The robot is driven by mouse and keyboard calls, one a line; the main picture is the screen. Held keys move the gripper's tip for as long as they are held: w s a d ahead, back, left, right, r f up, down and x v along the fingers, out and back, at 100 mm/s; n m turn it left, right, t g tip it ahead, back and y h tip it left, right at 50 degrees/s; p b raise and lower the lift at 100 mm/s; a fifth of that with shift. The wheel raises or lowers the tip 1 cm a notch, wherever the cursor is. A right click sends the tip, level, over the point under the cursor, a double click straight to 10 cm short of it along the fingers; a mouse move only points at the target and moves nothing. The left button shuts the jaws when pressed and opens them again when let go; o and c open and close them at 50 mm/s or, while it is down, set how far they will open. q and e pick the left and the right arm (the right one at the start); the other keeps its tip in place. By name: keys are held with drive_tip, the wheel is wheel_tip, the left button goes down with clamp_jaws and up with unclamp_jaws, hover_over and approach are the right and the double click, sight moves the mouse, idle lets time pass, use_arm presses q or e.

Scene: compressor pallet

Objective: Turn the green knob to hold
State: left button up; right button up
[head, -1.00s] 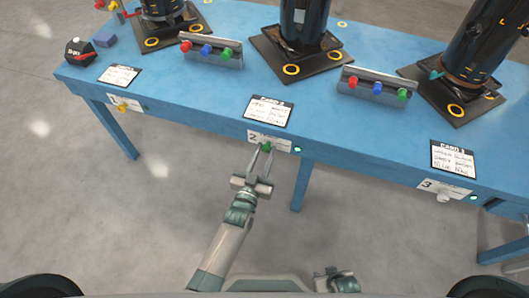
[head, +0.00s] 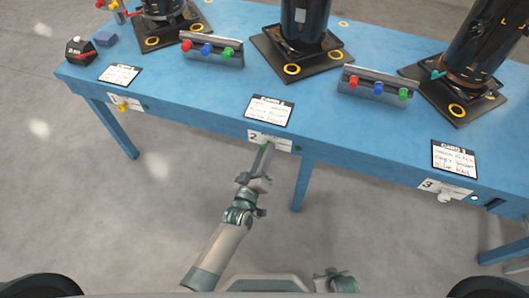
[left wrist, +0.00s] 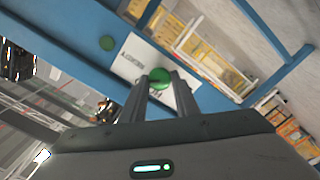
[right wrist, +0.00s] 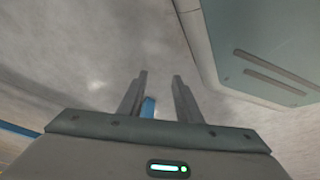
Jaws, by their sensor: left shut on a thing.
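The green knob (head: 264,147) sits on the white plate marked 2 (head: 268,139) on the front edge of the blue table. My left gripper (head: 262,158) is shut on it, its jaws turned to a slant. In the left wrist view the green knob (left wrist: 160,78) shows between the fingertips, in front of the white plate (left wrist: 139,58). The plate's marks are too small to read, so I cannot tell the knob's setting. A dark green lamp (left wrist: 107,43) is beside the plate. My right gripper (right wrist: 157,85) is open and empty, low over the floor.
The blue table (head: 205,105) carries dark compressors, racks with coloured knobs, and cards. A yellow knob (head: 123,106) is at plate 1 and a whitish knob (head: 445,198) at plate 3. Table legs stand below; the floor in front is clear.

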use_arm(q)
drive_tip(key=shift+a+f+n+b, duration=0.1)
drive_tip(key=shift+n+b, duration=0.6)
drive_tip(key=shift+n, duration=1.65)
drive_tip(key=shift+f+n+b, duration=0.1)
drive_tip(key=shift+n+b, duration=0.6)
drive_tip(key=shift+n, duration=1.65)
use_arm(e)
drive_tip(key=shift+g, duration=0.4)
drive_tip(key=shift+w+d+r, duration=0.15)
drive_tip(key=shift+w+r, duration=0.05)
drive_tip(key=shift+r, duration=0.8)
drive_tip(key=shift+w+d+r, duration=0.15)
drive_tip(key=shift+w+r, duration=0.05)
drive_tip(key=shift+r, duration=0.8)
use_arm(q)
drive_tip(key=o, duration=1)
drive_tip(key=shift+s, duration=0.15)
